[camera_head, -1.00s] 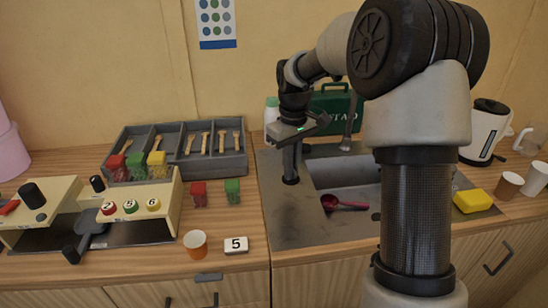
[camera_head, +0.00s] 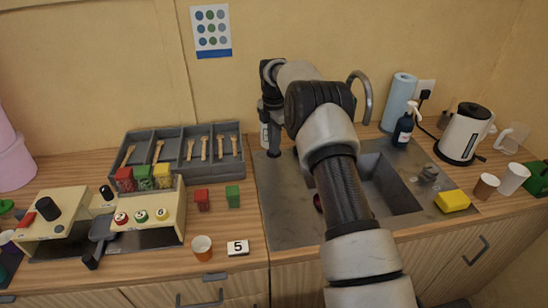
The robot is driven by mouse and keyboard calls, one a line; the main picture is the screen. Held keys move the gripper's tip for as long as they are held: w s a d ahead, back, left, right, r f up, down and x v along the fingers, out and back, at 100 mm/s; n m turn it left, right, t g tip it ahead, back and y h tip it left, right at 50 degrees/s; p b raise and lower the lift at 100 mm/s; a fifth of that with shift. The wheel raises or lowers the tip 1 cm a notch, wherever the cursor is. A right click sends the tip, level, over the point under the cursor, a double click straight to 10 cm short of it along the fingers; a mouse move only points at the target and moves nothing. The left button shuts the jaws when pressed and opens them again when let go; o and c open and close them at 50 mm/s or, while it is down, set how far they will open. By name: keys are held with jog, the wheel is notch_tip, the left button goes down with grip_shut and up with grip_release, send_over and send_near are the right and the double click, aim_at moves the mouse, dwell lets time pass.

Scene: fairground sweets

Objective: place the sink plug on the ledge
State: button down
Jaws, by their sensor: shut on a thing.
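My gripper (camera_head: 272,138) points down over the back left of the grey metal sink top (camera_head: 283,210), left of the basin. Its jaws are shut on a small dark thing, which looks like the sink plug (camera_head: 274,153). The plug is low, close to the metal; I cannot tell whether it touches. My forearm hides part of the basin (camera_head: 392,190). The ledge is not clearly marked; flat metal surrounds the basin.
A curved tap (camera_head: 366,95) stands behind the basin. A grey knobbed thing (camera_head: 428,173) and a yellow sponge (camera_head: 453,201) lie at its right. A dark bottle (camera_head: 402,130), blue roll (camera_head: 397,103) and kettle (camera_head: 465,134) stand behind.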

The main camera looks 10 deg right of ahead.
jog(key=shift+f, duration=2.6)
jog(key=shift+f, duration=0.3)
jog(key=c, duration=1.9)
grip_release()
jog(key=shift+r, duration=0.1)
jog(key=shift+r, duration=0.1)
